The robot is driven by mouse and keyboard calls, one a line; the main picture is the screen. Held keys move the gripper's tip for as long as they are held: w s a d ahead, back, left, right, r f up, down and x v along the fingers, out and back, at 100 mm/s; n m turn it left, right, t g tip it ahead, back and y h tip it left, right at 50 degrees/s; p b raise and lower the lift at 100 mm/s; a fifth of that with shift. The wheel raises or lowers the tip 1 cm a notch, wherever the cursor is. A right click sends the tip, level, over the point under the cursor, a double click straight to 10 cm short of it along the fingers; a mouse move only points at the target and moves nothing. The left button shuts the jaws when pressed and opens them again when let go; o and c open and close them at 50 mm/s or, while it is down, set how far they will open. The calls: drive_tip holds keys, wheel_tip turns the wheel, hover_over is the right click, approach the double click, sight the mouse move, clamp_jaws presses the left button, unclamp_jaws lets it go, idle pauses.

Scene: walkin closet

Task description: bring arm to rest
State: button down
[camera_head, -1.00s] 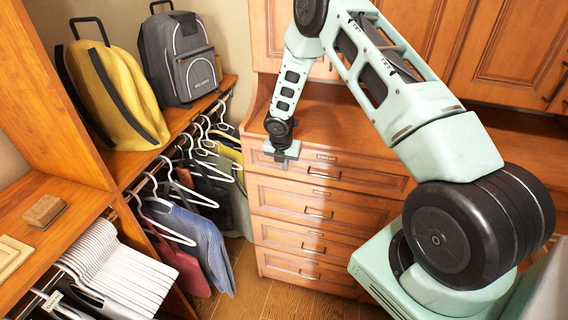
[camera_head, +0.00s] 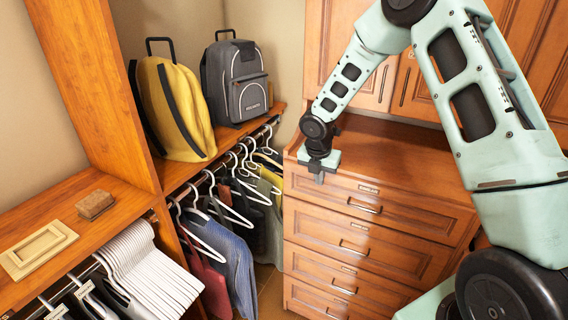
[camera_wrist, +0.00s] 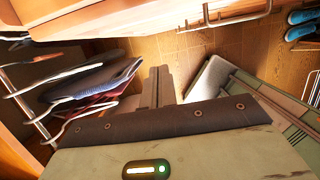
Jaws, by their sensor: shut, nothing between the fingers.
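My gripper (camera_head: 320,176) hangs at the end of my arm, in front of the top drawer's left end in the head view. It points down, is shut and holds nothing. In the wrist view its fingers (camera_wrist: 158,88) are together, over the wooden floor (camera_wrist: 200,55). My arm is bent, with its upper link running across the right of the head view.
A drawer cabinet (camera_head: 350,240) stands close behind my gripper. Hanging clothes (camera_head: 222,255) are on a rail to the left. A yellow backpack (camera_head: 180,110) and a grey backpack (camera_head: 236,85) sit on the shelf above. Blue shoes (camera_wrist: 303,25) show at upper right in the wrist view.

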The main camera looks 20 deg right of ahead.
drive_tip(key=s+a+r+m+y+b, duration=0.1)
drive_tip(key=s+a+r+m+b, duration=0.2)
drive_tip(key=s+a, duration=0.45)
drive_tip(key=s+a+r+m+b, duration=0.15)
drive_tip(key=s+a+m, duration=0.25)
drive_tip(key=a, duration=0.6)
drive_tip(key=s+a+m+g+y+b, duration=0.1)
drive_tip(key=s+a+m, duration=0.3)
drive_tip(key=s, duration=0.7)
drive_tip(key=s+a+m+b, duration=0.4)
drive_tip(key=s+m, duration=0.2)
drive_tip(key=s, duration=0.6)
drive_tip(key=shift+r+m+g+y+b, duration=0.15)
drive_tip(key=shift+m+g+y+b, duration=0.15)
drive_tip(key=shift+m+g+y, duration=0.1)
drive_tip(key=shift+r, duration=0.1)
